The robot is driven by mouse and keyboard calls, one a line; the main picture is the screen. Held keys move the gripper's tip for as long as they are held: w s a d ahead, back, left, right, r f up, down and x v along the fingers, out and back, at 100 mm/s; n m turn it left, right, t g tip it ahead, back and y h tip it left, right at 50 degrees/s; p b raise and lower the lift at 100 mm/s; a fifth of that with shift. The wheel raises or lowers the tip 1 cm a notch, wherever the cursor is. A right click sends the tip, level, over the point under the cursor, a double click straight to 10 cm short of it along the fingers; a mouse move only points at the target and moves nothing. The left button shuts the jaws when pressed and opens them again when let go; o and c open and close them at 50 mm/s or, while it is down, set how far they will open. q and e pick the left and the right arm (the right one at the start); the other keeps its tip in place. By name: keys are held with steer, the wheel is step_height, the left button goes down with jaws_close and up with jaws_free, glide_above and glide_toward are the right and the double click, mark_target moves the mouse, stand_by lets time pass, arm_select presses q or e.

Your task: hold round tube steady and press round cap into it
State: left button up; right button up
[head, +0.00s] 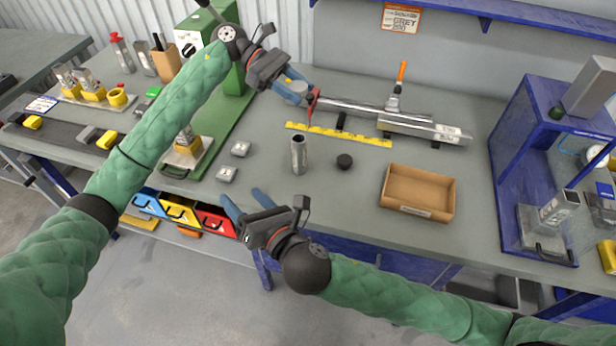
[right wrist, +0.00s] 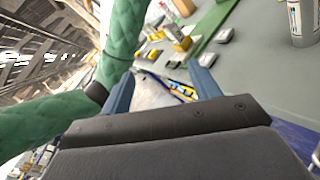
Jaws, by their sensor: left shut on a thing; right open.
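The round tube (head: 299,155) is a short grey metal cylinder standing upright on the table. It also shows at the upper right of the right wrist view (right wrist: 303,24). The round cap (head: 344,161) is a small black disc on the table just right of the tube, apart from it. My left gripper (head: 306,96) is behind the tube, shut on a red piece (head: 314,101) at the left end of a long metal bar; its exact shape is partly hidden. My right gripper (head: 246,204) is open and empty at the table's front edge, left of and nearer than the tube.
A yellow ruler (head: 338,135) lies behind the tube and cap. A cardboard tray (head: 417,209) is to the right. Two small metal blocks (head: 240,149) lie left of the tube. A blue press frame (head: 540,150) stands far right. Coloured bins (head: 180,213) hang below the front edge.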

steer(key=w+d+f+t+h, duration=0.3)
steer(key=w+d+f, duration=0.15)
steer(key=w, duration=0.35)
steer(key=t+h, duration=0.1)
steer(key=h, duration=0.3)
glide_toward(297, 146)
steer(key=shift+n, duration=0.3)
steer(key=w+f, duration=0.1)
steer(key=f, duration=0.1)
steer(key=w+f, duration=0.1)
steer(key=f, duration=0.1)
steer(key=shift+w+d+f, duration=0.1)
steer(key=shift+w+d, duration=0.05)
steer(key=shift+w, duration=0.05)
steer(key=x, duration=1.1)
steer(key=shift+w, duration=0.4)
steer(key=c, duration=1.1)
arm_select(q)
step_height(297, 146, down, 6)
steer(key=shift+f+n+t, duration=0.15)
steer(key=shift+n+t, duration=0.15)
